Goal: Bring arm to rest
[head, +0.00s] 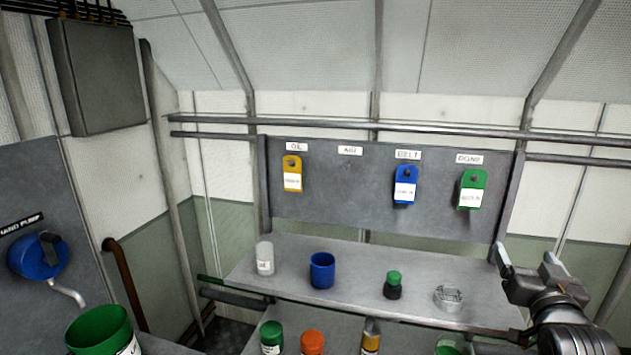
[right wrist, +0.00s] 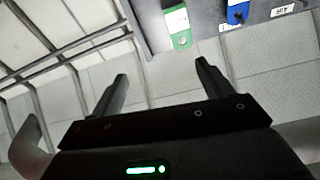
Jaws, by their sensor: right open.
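My right gripper (head: 526,262) is at the right side of the head view, beside the right end of the shelf. Its jaws are open and nothing is between them. In the right wrist view its two fingers (right wrist: 160,82) stand wide apart and empty, with the wall and the tag board beyond them. My left gripper is not in the head view.
A grey shelf (head: 400,298) holds a white cup (head: 264,258), a blue cup (head: 322,271), a green-capped bottle (head: 393,285) and a glass dish (head: 449,298). Yellow, blue and green tags hang on the board (head: 340,205) behind. A green container (head: 100,330) stands at lower left.

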